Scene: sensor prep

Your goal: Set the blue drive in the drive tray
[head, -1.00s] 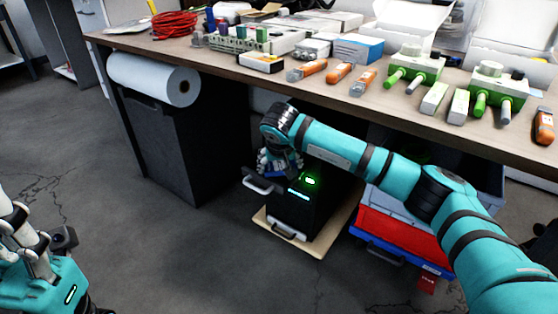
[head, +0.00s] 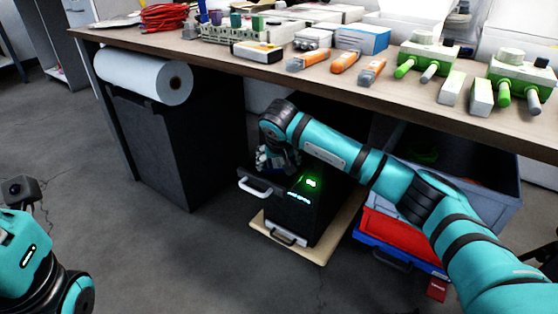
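A black unit (head: 318,207) with a green lit display stands on a light wooden board under the workbench. A pale handle (head: 255,188) sticks out at its upper left, which looks like a pulled-out drive tray. My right gripper (head: 266,163) points down just above and behind this handle, at the unit's upper left. Its fingers are small and partly hidden by my wrist. The blue drive is not clearly visible now, and I cannot tell whether the fingers hold it. My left arm shows at the lower left edge, with its fingers out of the frame.
The workbench (head: 400,95) above carries green fixtures, orange tools and a blue box (head: 362,40). A dark cabinet (head: 160,140) stands left of the unit. Right of it are a grey bin (head: 490,195) and a red crate (head: 402,234). The floor in front is clear.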

